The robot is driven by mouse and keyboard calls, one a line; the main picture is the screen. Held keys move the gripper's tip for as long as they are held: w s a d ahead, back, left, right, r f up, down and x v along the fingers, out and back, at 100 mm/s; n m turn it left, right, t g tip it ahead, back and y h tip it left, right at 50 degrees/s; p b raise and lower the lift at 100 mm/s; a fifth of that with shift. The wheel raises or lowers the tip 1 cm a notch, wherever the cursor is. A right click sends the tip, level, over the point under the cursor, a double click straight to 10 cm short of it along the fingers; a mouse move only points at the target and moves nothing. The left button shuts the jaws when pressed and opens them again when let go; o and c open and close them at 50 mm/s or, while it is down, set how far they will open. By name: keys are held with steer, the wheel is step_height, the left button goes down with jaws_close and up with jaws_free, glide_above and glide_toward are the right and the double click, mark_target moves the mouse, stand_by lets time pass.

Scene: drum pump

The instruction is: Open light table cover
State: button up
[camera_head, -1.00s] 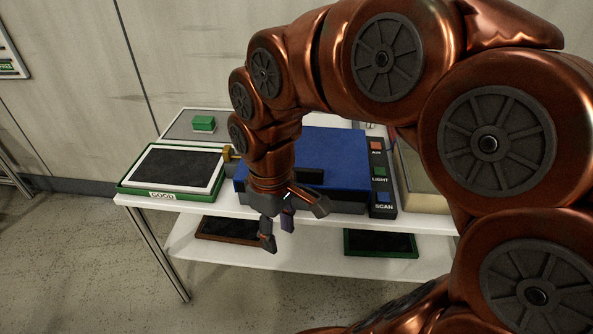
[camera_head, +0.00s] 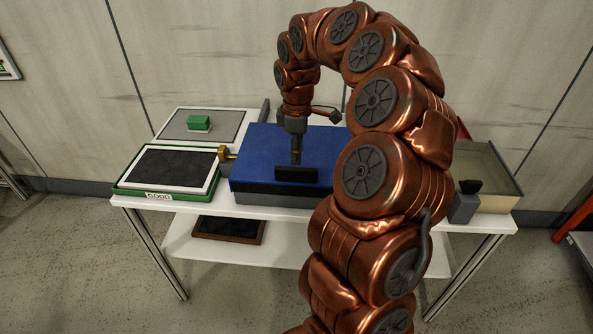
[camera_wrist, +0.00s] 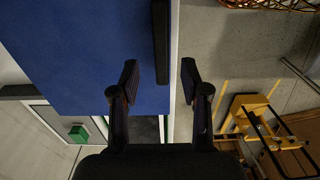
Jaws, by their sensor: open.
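The light table has a flat blue cover (camera_head: 262,150), lying shut on its grey base, with a dark bar handle (camera_head: 296,174) along its front edge. My open gripper (camera_head: 296,156) points down over the cover, just behind the handle in the head view. In the wrist view the blue cover (camera_wrist: 95,45) fills the left and the handle (camera_wrist: 161,42) runs down from the top. The handle's near end appears between the two spread fingertips of my gripper (camera_wrist: 159,70). I cannot tell how high the fingers are above it, and no grip shows.
A green-framed tray marked GOOD (camera_head: 160,195) stands left of the light table, with a small brass fitting (camera_head: 224,153) between. A green block (camera_head: 199,123) sits on a grey panel behind. An open beige bin (camera_head: 497,200) is at right. My arm hides the button panel.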

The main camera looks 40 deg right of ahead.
mark_target(297, 169)
step_height(297, 169, down, 6)
steer(key=shift+s+a+f+p, duration=0.1)
steer(key=shift+p, duration=0.85)
steer(key=shift+f, duration=0.65)
jaws_close()
